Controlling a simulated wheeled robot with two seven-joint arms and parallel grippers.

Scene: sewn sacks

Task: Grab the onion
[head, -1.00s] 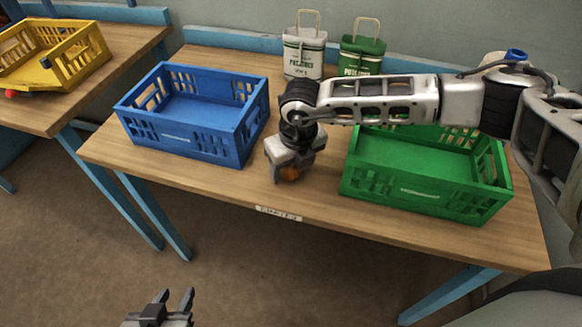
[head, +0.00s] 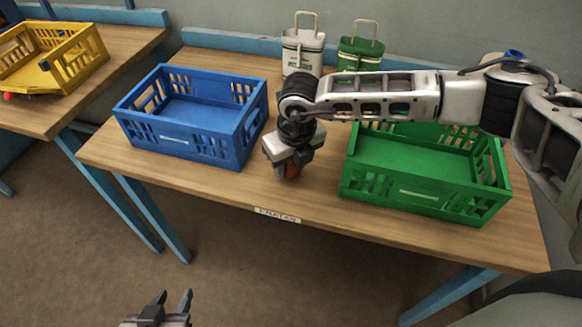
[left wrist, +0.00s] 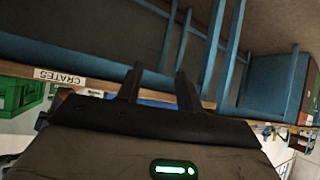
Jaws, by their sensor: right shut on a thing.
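The onion (head: 292,171) is a small orange-brown thing between the fingers of my right gripper (head: 291,174), in the gap between the blue and green crates. My right gripper points down and is shut on it; the fingers hide most of it. I cannot tell whether the onion touches the table. My left gripper (head: 172,300) is at the bottom of the head view, in front of the table and away from the onion. Its two fingers are apart and empty; they also show in the left wrist view (left wrist: 158,88).
A blue crate (head: 180,140) and a green crate (head: 425,196), both empty where visible, stand on the wooden table (head: 225,190). A white sack (head: 303,52) and a green sack (head: 360,54) stand behind. A yellow crate (head: 75,60) is on another table at left.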

